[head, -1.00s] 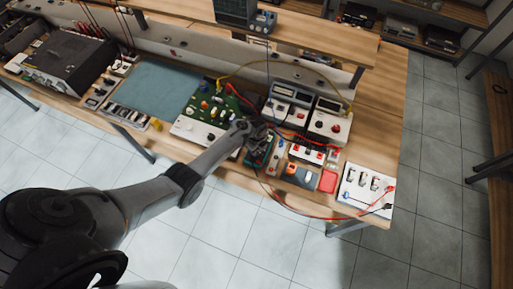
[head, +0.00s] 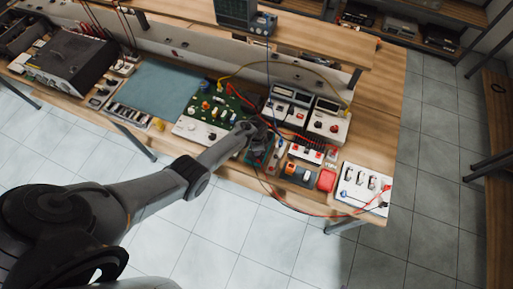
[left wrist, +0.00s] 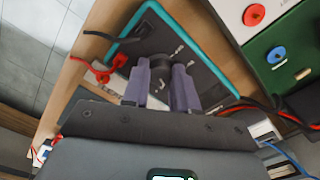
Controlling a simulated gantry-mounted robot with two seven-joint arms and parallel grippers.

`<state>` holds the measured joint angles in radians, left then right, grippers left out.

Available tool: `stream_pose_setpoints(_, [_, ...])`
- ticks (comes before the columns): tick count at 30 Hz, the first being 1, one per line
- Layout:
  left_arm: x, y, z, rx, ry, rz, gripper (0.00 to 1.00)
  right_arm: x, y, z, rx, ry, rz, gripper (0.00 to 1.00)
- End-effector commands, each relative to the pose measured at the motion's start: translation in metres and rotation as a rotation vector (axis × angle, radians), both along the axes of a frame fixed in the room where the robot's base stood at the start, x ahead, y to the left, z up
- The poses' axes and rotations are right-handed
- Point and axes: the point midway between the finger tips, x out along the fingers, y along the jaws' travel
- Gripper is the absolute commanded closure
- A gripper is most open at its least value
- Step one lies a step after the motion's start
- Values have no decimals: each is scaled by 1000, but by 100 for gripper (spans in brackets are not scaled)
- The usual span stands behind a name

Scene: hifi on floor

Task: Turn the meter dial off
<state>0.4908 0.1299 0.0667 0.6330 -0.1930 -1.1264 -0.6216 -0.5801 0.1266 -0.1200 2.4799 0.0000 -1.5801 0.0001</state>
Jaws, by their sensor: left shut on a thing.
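The meter (left wrist: 196,42) is a dark, flat unit with a teal rim, lying on the workbench near its front edge. Its round dark dial (left wrist: 160,61) shows between the fingers in the left wrist view. My left gripper (left wrist: 161,78) is shut on the dial from above. The fingers cover the sides of the dial, and I cannot read which mark it points at. In the head view my left gripper (head: 256,136) covers much of the meter (head: 258,156). My right gripper is not in view.
Red and black leads (left wrist: 105,70) plug in beside the meter. A green circuit board (head: 213,107) lies to its left and two bench instruments (head: 290,103) stand behind. A red box (head: 326,180) and a white switch panel (head: 361,188) lie to the right. A red cable loops over the front edge.

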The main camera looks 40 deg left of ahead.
Motion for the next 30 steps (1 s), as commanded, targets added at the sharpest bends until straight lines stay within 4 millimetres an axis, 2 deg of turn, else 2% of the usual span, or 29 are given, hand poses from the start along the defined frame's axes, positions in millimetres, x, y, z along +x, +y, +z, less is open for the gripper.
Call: stream_pose_setpoints(30, [0,-2,-1,-1,0,968,100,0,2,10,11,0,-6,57])
